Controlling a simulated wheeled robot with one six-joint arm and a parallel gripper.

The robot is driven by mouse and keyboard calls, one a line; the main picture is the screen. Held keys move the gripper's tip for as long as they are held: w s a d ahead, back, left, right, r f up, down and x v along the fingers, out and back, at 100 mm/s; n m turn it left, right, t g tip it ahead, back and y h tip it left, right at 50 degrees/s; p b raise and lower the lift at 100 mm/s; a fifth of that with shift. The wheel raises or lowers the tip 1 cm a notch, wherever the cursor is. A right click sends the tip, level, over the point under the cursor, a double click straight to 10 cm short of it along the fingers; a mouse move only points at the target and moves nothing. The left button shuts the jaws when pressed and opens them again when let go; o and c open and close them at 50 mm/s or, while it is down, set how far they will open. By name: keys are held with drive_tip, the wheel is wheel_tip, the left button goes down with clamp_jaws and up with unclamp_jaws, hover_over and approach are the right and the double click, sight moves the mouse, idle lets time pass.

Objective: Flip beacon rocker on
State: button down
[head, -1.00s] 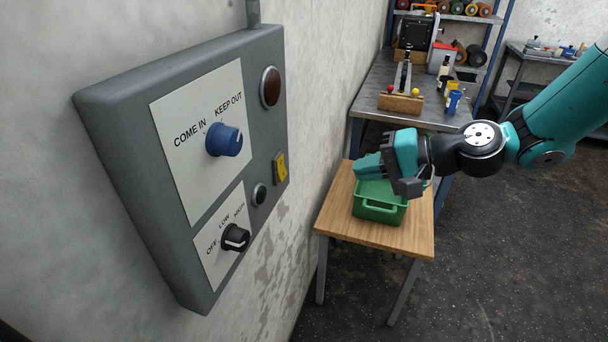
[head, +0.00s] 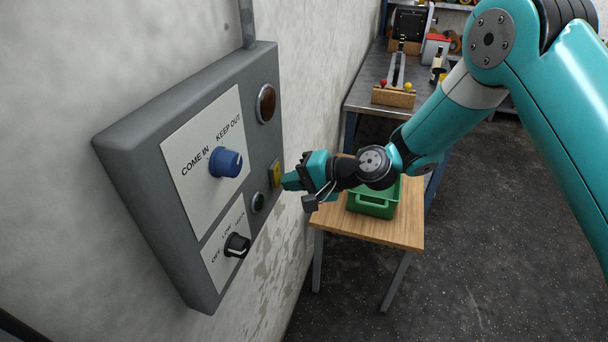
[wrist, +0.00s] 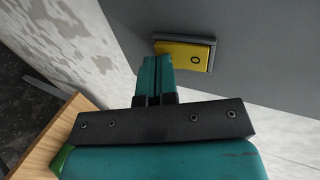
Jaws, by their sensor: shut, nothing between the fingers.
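The beacon rocker is a yellow rocker switch (head: 276,173) on the right side of the grey control panel (head: 130,220). In the wrist view the yellow rocker (wrist: 185,56) shows an "O" mark towards its right end. My gripper (head: 286,183) is shut and empty, its fingertips at the rocker in the head view. In the wrist view the shut fingertips (wrist: 156,62) are just below the rocker's left part. I cannot tell whether they touch it. The rocker's far left part is close to the fingertips.
The panel also has a blue knob (head: 225,162), a black knob (head: 237,245), a red-brown lamp (head: 266,104) and a dark round button (head: 258,202). A wooden table (head: 345,222) with a green bin (head: 372,206) stands below my arm. A metal workbench (head: 365,98) is behind.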

idle(0.3)
drive_tip(key=shift+a+f+y+b, duration=0.25)
drive_tip(key=shift+f+b, duration=0.25)
drive_tip(key=shift+b, duration=0.7)
drive_tip(key=shift+r, duration=0.4)
drive_tip(key=shift+w+p, duration=0.1)
drive_tip(key=shift+p, duration=0.2)
drive_tip(key=shift+r+p, duration=0.45)
drive_tip(key=shift+r, duration=0.45)
drive_tip(key=shift+d, duration=0.1)
